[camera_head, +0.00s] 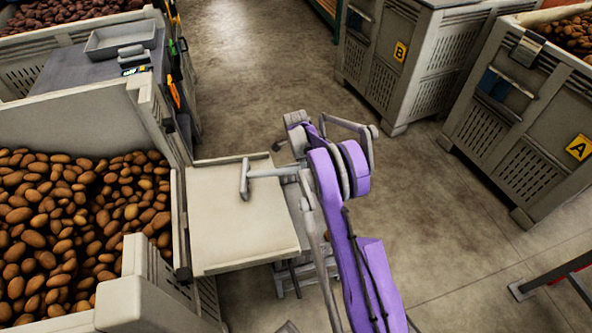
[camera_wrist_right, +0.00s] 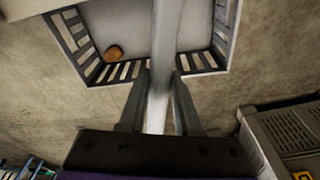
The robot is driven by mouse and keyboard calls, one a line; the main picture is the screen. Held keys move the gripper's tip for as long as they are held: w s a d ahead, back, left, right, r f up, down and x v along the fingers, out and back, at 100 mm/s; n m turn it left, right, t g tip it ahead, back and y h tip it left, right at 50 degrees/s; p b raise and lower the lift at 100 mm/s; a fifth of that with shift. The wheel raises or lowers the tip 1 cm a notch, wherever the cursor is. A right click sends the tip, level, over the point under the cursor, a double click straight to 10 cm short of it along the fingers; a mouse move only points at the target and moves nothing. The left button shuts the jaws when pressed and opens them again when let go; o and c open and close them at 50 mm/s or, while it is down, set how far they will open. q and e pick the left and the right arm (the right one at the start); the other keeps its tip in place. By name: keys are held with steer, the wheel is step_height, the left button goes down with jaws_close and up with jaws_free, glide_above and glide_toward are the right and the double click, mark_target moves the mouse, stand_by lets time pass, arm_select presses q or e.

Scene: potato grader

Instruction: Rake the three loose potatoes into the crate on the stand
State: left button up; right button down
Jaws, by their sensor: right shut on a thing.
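My right gripper (camera_wrist_right: 160,78) is shut on the handle of a grey rake (camera_head: 262,173). The rake's T-shaped head lies over the pale flat tray (camera_head: 235,232), near its far right part; I cannot tell whether it touches. No loose potato shows on the visible tray surface. In the right wrist view, a slatted crate (camera_wrist_right: 82,38) lies beyond the fingers, with one potato (camera_wrist_right: 115,52) inside at the left. The handle hides part of the crate, and its far side is cut off. In the head view my right arm covers most of that area. My left gripper is not in view.
A large bin (camera_head: 140,262) full of potatoes adjoins the tray on the left. A grey table (camera_head: 100,72) with a shallow tray stands behind it. Bins marked B (camera_head: 372,78) and A (camera_head: 530,165) stand at the right. The floor (camera_head: 440,225) between is clear.

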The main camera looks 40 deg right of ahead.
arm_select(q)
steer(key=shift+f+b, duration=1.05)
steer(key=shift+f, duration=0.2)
arm_select(e)
steer(key=s+d+f, duration=0.1)
steer(key=s+d, duration=0.2)
steer(key=d, duration=0.5)
steer(key=shift+s, duration=0.4)
arm_select(q)
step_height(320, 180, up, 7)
steer(key=p, duration=0.6)
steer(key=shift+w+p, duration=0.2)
steer(key=shift+p, duration=0.15)
arm_select(e)
step_height(320, 180, up, 14)
